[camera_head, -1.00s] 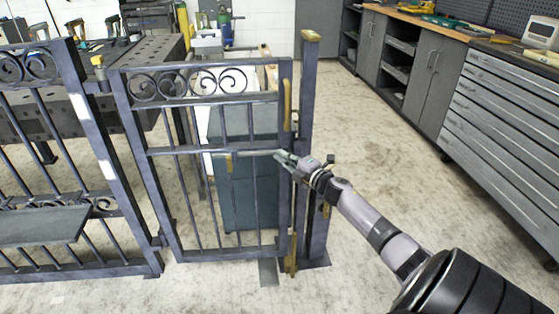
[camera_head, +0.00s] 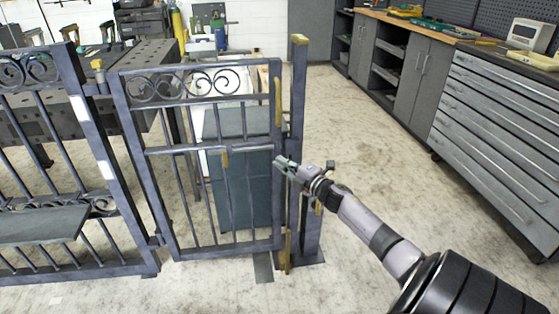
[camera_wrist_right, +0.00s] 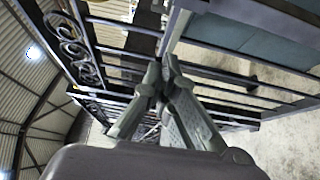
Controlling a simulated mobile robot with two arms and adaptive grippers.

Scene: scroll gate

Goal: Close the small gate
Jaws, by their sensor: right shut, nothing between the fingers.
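The small gate (camera_head: 190,149) is a dark metal frame with scrolls at the top and upright bars. Its left side is hinged beside the fixed fence panel (camera_head: 108,170). Its right edge stands close to the latch post (camera_head: 298,110); I cannot tell whether the two are flush. My right gripper (camera_head: 281,162) is shut and empty at the gate's right edge, about mid-height; contact is unclear. In the right wrist view the fingertips (camera_wrist_right: 165,78) meet in front of the gate's bars, with its scrolls (camera_wrist_right: 70,48) at upper left. My left gripper is out of view.
A dark box (camera_head: 238,185) stands behind the gate. A perforated workbench (camera_head: 145,62) is behind the fence. Grey drawer cabinets (camera_head: 500,130) line the right wall. The floor (camera_head: 385,165) between the post and cabinets is clear.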

